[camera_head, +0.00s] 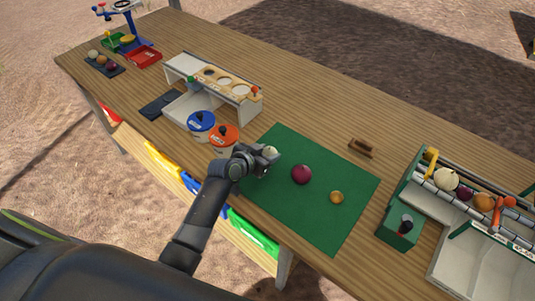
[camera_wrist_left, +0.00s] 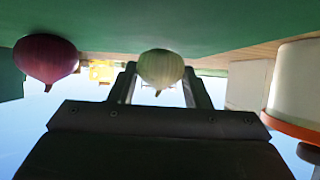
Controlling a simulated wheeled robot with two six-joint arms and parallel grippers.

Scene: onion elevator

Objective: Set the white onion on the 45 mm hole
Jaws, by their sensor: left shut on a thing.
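My left gripper (camera_head: 268,156) is over the left part of the green mat (camera_head: 315,224) and shut on the white onion (camera_head: 271,151). The left wrist view shows the white onion (camera_wrist_left: 161,69) between the two fingers, close to the green surface. I cannot tell whether it touches the mat. The sizing board (camera_head: 220,79), with several round holes in a row, stands on a white stand farther back to the left. Its hole sizes are too small to read. My right gripper is not in view.
A red onion (camera_head: 301,174) and a small yellow onion (camera_head: 337,197) lie on the mat. Orange-lidded (camera_head: 224,136) and blue-lidded (camera_head: 201,122) pots stand between the mat and the stand. A roller rack (camera_head: 463,190) with several onions is at right. A brown brush (camera_head: 360,148) lies behind the mat.

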